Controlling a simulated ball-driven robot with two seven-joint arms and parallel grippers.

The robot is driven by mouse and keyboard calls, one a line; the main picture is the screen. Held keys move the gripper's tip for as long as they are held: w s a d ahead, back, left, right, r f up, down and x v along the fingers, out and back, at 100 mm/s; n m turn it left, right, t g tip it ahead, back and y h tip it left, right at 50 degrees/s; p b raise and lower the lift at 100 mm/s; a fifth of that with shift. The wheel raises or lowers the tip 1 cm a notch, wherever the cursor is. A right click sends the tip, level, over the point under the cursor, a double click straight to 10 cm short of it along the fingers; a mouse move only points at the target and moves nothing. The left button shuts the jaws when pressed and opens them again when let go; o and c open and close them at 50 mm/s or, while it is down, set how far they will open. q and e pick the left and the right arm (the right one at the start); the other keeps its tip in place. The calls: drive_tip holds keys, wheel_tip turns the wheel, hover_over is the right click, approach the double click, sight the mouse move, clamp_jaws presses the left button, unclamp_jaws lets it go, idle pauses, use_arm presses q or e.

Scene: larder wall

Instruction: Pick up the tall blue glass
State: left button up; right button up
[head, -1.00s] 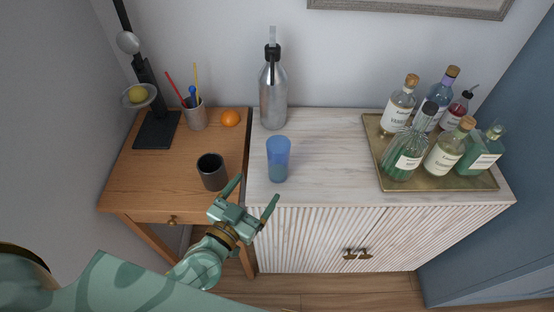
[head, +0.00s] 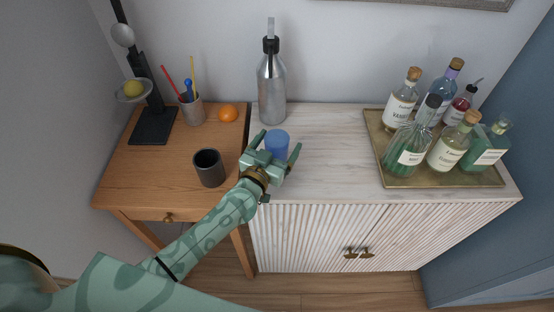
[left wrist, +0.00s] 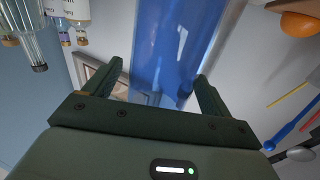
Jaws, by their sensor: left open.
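The tall blue glass (head: 277,142) stands upright on the white-topped cabinet, near its left front. My left gripper (head: 277,147) is open, with one finger on each side of the glass in the head view; its body hides the lower part of the glass. In the left wrist view the blue glass (left wrist: 177,50) fills the space between and beyond the open fingers (left wrist: 158,82). I cannot tell whether either finger touches it. My right gripper is not in view.
A steel bottle (head: 271,88) stands behind the glass. A dark cup (head: 209,168) and an orange (head: 227,113) are on the wooden table (head: 150,185) at left. A brass tray (head: 440,180) with several bottles is at right. The cabinet top (head: 335,150) between glass and tray is clear.

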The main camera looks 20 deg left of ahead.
use_arm(q)
drive_tip(key=shift+w+d, duration=0.15)
drive_tip(key=shift+w, duration=0.55)
drive_tip(key=shift+r, duration=0.1)
drive_tip(key=shift+s, duration=0.1)
drive_tip(key=c, duration=1.5)
drive_tip(key=shift+c, duration=0.7)
drive_tip(key=shift+r, duration=0.15)
